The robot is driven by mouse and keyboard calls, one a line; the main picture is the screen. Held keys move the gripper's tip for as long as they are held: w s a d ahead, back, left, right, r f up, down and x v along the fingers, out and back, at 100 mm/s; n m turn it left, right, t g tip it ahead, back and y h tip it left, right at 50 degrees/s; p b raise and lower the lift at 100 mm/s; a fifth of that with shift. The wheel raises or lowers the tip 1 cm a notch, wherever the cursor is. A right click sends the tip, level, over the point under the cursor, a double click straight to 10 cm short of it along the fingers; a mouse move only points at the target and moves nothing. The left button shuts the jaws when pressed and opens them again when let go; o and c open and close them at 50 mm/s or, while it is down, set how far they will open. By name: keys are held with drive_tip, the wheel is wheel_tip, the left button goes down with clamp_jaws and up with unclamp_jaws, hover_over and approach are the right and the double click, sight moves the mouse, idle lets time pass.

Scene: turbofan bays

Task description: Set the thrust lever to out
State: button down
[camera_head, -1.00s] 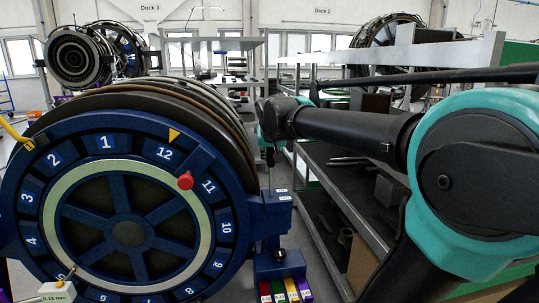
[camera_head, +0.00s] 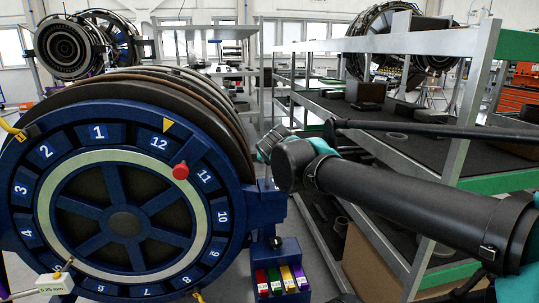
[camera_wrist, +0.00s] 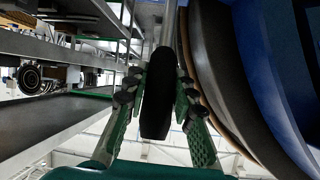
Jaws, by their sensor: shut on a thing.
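The wrist view shows a black elongated handle (camera_wrist: 157,95), which I take to be the thrust lever, between the two green fingers of my gripper (camera_wrist: 156,92). The fingers are shut on it from both sides. In the head view my gripper (camera_head: 263,150) is mostly hidden behind my dark wrist, above the blue bracket (camera_head: 266,208) at the right side of the engine. A thin stem (camera_head: 268,172) rises from this bracket. The lever's handle is hidden there, and I cannot read an "out" marking.
The blue numbered ring (camera_head: 120,145) with a red knob (camera_head: 180,171) fills the left. A block with coloured tabs (camera_head: 277,275) sits below the bracket, with a black knob (camera_head: 276,243) on top. A metal shelf rack (camera_head: 440,150) stands close behind my arm on the right.

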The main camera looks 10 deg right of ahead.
drive_tip(key=shift+s+f, duration=0.1)
drive_tip(key=shift+f, duration=0.05)
drive_tip(key=c, duration=1.2)
unclamp_jaws()
drive_tip(key=shift+s, duration=0.15)
drive_tip(key=v, duration=1.2)
drive_tip(key=s+d+f+g, duration=0.1)
drive_tip(key=d+f+g, duration=0.2)
drive_tip(key=f, duration=1)
drive_tip(key=s+d+f+g, duration=0.1)
drive_tip(key=d+f+g, duration=0.2)
drive_tip(key=f, duration=1)
drive_tip(key=s+f, duration=0.1)
drive_tip(key=f, duration=0.2)
drive_tip(key=s+f+n+g+y, duration=0.1)
drive_tip(key=s+f, duration=0.1)
drive_tip(key=f, duration=0.1)
drive_tip(key=s+f+n+g, duration=0.1)
drive_tip(key=s+f, duration=0.1)
drive_tip(key=shift+s+a+f, duration=0.2)
drive_tip(key=shift+a+f, duration=0.2)
